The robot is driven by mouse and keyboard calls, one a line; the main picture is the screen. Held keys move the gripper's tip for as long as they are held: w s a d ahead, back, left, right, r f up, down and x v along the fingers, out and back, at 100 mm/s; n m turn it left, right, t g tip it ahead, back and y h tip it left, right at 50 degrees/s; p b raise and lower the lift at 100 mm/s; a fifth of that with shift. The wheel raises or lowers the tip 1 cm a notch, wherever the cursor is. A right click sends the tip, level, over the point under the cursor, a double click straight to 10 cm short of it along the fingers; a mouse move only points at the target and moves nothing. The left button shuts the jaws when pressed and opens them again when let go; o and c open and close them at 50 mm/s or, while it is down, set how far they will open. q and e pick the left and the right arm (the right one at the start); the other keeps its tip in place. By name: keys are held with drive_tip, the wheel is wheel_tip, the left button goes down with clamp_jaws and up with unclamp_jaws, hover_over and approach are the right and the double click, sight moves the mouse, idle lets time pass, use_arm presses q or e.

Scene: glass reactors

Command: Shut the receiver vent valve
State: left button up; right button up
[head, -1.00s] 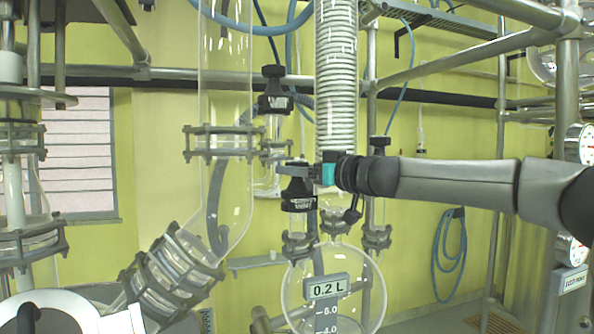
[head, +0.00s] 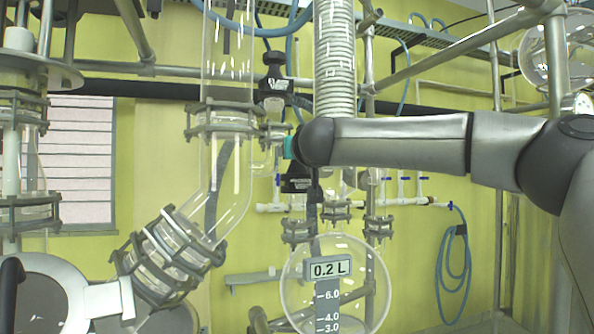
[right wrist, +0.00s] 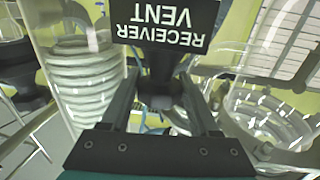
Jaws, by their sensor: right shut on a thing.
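The receiver vent valve shows in the head view as a dark label block (head: 297,183) above the round glass receiver (head: 335,300). My right gripper (head: 288,150) is at the valve's top, just above the label, and my forearm hides part of it. In the right wrist view the label reads RECEIVER VENT upside down (right wrist: 165,25). My right gripper (right wrist: 160,95) is shut there, with its fingers on both sides of the dark valve knob (right wrist: 158,88). Whether the valve is open cannot be told. My left gripper is not in view.
Another black-topped valve (head: 275,85) stands just above and left of the gripper. A coiled glass column (head: 335,60) rises close by, and a bent glass pipe (head: 225,180) stands to the left. Metal frame bars (head: 470,45) cross the upper right. A blue hose (head: 454,265) hangs on the wall.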

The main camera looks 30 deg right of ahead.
drive_tip(key=shift+w+a+m+g+h, duration=0.15)
drive_tip(key=shift+m+g+h, duration=0.15)
drive_tip(key=shift+m+h, duration=0.3)
drive_tip(key=shift+m+g+h, duration=0.3)
drive_tip(key=shift+g+h, duration=0.1)
drive_tip(key=shift+h, duration=0.4)
drive_tip(key=shift+r+m+g+h+p, duration=0.15)
drive_tip(key=shift+m+g+h+p, duration=0.45)
drive_tip(key=shift+m+h+p, duration=0.25)
drive_tip(key=m+g+h+p, duration=0.2)
drive_tip(key=g+h+p, duration=0.1)
drive_tip(key=p, duration=0.2)
drive_tip(key=shift+m+p, duration=0.3)
drive_tip(key=shift+m, duration=0.05)
drive_tip(key=shift+m+g+h+p, duration=0.5)
drive_tip(key=shift+g+p, duration=0.2)
drive_tip(key=shift+p, duration=0.4)
drive_tip(key=o, duration=1.1)
drive_tip(key=shift+d, duration=0.2)
